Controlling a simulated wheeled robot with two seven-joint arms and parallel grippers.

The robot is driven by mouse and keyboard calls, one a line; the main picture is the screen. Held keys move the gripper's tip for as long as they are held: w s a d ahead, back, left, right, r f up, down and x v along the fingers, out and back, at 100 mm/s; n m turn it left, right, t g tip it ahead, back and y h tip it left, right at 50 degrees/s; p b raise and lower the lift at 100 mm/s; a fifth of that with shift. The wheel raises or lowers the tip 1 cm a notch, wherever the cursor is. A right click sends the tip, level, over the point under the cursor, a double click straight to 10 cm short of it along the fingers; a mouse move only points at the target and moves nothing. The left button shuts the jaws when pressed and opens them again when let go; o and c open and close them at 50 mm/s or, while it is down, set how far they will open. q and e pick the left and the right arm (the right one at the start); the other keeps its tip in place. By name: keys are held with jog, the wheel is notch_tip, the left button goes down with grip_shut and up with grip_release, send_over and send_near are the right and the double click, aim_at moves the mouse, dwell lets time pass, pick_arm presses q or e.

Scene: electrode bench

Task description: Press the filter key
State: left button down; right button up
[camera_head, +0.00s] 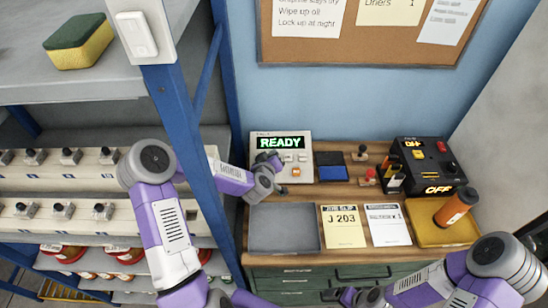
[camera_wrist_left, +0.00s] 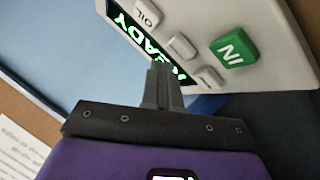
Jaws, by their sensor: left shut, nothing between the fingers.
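A pale panel device (camera_head: 305,138) with a lit green READY display (camera_head: 281,143) stands at the back left of the bench. It has small grey keys and an orange key (camera_head: 296,171). In the left wrist view, the panel (camera_wrist_left: 265,15) shows an OIL label, small grey keys (camera_wrist_left: 182,47) and a green IN key (camera_wrist_left: 232,47). I cannot read a filter label. My left gripper (camera_head: 274,160) is shut and empty at the device's front; its fingertips (camera_wrist_left: 160,68) overlap the display's edge. Contact cannot be told. My right gripper (camera_head: 345,296) is low at the front, its fingers unclear.
A grey tray (camera_head: 284,242), paper slips (camera_head: 343,227) and a yellow tray (camera_head: 428,236) with an orange cylinder (camera_head: 456,206) lie along the front. A black box (camera_head: 428,160) with lit displays stands right. A blue shelf post (camera_head: 187,130) rises near my left arm.

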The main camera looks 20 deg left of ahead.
pick_arm(q)
jog(key=shift+f, duration=0.1)
dwell(0.7)
jog(key=shift+w+f+b, duration=0.2)
jog(key=shift+f+b, duration=0.1)
jog(key=shift+b, duration=0.2)
jog(key=shift+w+a+f+b, duration=0.1)
jog(key=shift+a+f+b, duration=0.05)
jog(key=shift+f+b, duration=0.3)
dwell(0.4)
jog(key=shift+r, duration=0.1)
jog(key=shift+s+r+p, duration=0.3)
jog(key=shift+r+p, duration=0.15)
jog(key=shift+r, duration=0.3)
jog(key=r+p, duration=0.1)
jog(key=s+r+p, duration=0.1)
jog(key=r, duration=0.1)
jog(key=d+r+p, duration=0.1)
jog(key=shift+s+r, duration=0.35)
dwell(0.4)
